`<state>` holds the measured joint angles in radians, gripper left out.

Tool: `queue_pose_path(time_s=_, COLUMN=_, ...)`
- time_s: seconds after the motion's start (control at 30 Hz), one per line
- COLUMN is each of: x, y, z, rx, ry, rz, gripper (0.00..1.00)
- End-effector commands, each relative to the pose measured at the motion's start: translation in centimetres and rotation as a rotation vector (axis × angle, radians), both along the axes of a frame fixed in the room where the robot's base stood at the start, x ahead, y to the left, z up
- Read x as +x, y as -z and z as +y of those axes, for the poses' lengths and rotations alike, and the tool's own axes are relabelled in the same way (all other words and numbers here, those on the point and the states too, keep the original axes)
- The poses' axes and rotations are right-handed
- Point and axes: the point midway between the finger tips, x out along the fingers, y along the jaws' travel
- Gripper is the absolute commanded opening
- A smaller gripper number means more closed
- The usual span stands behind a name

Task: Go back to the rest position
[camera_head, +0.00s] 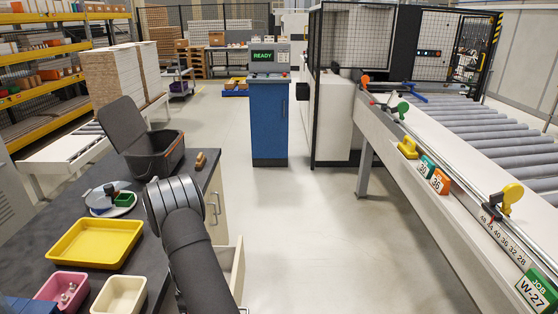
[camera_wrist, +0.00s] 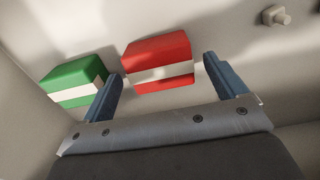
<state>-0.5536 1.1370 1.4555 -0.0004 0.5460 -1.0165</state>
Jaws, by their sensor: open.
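My gripper (camera_wrist: 163,72) shows in the wrist view with its two blue fingers spread wide and nothing clasped between them. A red block with a white band (camera_wrist: 158,63) lies just beyond the fingertips, in line with the gap. A green block with a white band (camera_wrist: 75,84) lies to the left, beside the left finger. Both rest against a pale surface. In the head view my dark arm reaches down past the right edge of the dark worktop; the gripper itself is hidden there.
An open drawer (camera_head: 236,272) juts from the bench beside my arm. The worktop holds a yellow tray (camera_head: 95,241), a pink bin (camera_head: 62,291), a cream bin (camera_head: 119,296) and a black lidded bin (camera_head: 155,155). A roller conveyor (camera_head: 490,120) stands right; the floor between is clear.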

Motion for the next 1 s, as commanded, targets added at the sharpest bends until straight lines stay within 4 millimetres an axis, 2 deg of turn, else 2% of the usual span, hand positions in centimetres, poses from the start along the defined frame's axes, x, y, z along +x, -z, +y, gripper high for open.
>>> queue_pose_path(time_s=0.3, x=0.0, y=0.4, z=0.0, rx=0.0, ry=0.0, rz=0.0, gripper=0.9)
queue_pose_path(time_s=0.53, x=-0.1, y=3.1, z=-0.1, rx=-0.002, ry=0.0, rz=0.002, gripper=0.9)
queue_pose_path(time_s=0.6, x=0.1, y=1.1, z=0.1, rx=0.003, ry=0.0, rz=-0.004, gripper=0.9)
queue_pose_path(time_s=1.0, x=0.0, y=-5.8, z=0.0, rx=0.002, ry=0.0, rz=-0.002, gripper=0.9)
